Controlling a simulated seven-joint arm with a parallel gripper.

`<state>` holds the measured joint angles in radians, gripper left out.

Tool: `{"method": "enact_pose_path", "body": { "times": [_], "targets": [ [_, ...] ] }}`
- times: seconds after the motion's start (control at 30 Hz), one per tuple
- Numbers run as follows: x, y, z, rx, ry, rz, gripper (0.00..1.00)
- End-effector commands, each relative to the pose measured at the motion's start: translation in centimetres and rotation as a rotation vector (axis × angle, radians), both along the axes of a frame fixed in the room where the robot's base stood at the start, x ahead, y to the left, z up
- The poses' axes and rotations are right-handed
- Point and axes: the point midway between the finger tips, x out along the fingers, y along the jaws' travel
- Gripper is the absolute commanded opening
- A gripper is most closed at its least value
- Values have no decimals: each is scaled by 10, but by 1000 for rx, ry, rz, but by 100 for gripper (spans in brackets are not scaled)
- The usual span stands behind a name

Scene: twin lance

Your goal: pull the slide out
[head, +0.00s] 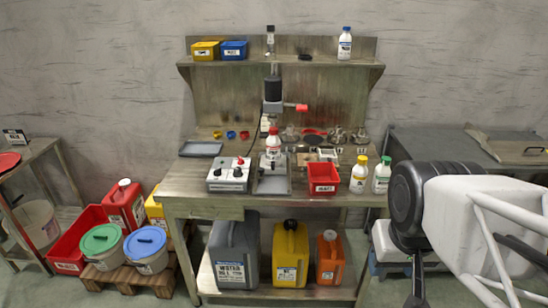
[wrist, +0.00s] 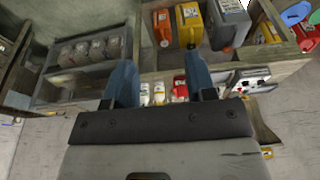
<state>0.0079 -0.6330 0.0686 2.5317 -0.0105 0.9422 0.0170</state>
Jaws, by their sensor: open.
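A filling stand with a black head and a red knob (head: 284,107) stands at the middle of the workbench. Below the head, a white bottle with a red cap (head: 273,145) stands on a grey metal base (head: 271,187), which may be or carry the slide; I cannot tell its exact parts. My gripper (wrist: 160,80) shows in the wrist view with two blue-grey fingers spread apart and nothing between them. The bench appears beyond the fingers, upside down and well away. In the head view my arm is at the right, clear of the stand.
Left of the base sits a control box (head: 229,174) with red knobs; right of it is a red bin (head: 323,178). Bottles with yellow (head: 359,174) and green (head: 382,175) caps stand at the bench's right end. Jugs (head: 290,254) fill the lower shelf. A grey tray (head: 201,149) lies back left.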

Motion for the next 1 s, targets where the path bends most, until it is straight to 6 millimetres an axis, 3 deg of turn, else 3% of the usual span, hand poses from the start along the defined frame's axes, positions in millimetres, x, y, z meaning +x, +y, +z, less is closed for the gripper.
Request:
{"method": "enact_pose_path", "body": {
  "times": [0.17,0.37,1.0],
  "targets": [
    [8,1,4,-1,3,9,52],
    [32,5,13,-6,13,43,52],
    [169,37,45,-27,65,216,52]
  ]
}}
